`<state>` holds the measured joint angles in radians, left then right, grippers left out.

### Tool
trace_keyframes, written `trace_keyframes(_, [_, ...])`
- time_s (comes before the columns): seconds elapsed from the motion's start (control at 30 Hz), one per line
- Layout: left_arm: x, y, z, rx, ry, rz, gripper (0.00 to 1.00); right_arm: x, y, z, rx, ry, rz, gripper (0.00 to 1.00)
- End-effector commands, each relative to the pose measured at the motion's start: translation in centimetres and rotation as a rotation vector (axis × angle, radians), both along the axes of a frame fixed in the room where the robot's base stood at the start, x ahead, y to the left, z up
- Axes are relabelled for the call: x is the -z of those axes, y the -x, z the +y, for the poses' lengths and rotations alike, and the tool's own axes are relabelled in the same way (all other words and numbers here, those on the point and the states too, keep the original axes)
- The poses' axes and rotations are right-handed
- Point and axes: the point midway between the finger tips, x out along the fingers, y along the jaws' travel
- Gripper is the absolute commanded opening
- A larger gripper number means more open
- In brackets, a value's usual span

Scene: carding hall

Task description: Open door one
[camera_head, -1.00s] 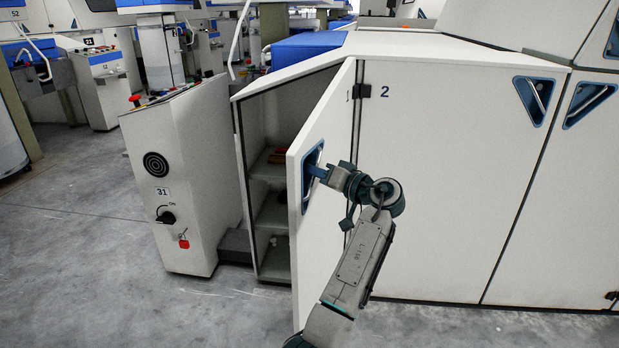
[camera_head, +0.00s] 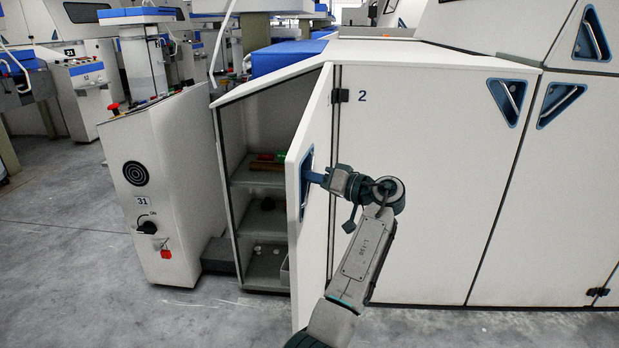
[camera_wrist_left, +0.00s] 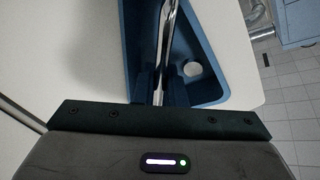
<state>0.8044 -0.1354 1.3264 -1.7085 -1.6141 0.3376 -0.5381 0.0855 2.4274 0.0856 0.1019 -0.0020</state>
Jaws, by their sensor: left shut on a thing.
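Door one (camera_head: 315,130) is a white cabinet door, swung well open and seen nearly edge-on in the head view. Its blue triangular handle recess (camera_head: 306,180) faces left. My left gripper (camera_head: 314,177) is shut on the bar handle in that recess. In the left wrist view the metal handle bar (camera_wrist_left: 165,45) runs between the fingers (camera_wrist_left: 150,88), inside the blue recess (camera_wrist_left: 195,65). The open cabinet (camera_head: 262,110) shows shelves with small red, green and dark items. My right gripper is in neither view.
Closed door 2 (camera_head: 430,180) is right of the hinge, behind my left arm. A control console marked 31 (camera_head: 160,190) stands close to the left of the opening. Grey floor (camera_head: 80,250) is clear at the front left.

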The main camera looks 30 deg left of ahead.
Motion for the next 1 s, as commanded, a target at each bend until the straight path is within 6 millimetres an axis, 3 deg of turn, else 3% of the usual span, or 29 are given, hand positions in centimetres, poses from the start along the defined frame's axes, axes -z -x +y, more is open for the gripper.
trace_keyframes(0.03, [-0.1, 0.0, 0.0, 0.0, 0.0, -0.001, 0.17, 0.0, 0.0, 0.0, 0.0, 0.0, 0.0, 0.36])
trace_keyframes(0.1, [-0.1, 0.0, 0.0, 0.0, 0.0, -0.001, 0.29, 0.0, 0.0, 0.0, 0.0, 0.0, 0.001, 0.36])
trace_keyframes(0.47, [0.0, 0.0, -0.5, 0.001, 0.001, 0.0, 0.29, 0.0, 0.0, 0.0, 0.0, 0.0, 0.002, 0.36])
trace_keyframes(1.0, [0.0, -0.2, -9.8, 0.002, 0.0, 0.0, 0.29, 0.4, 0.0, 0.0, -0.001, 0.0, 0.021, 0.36])
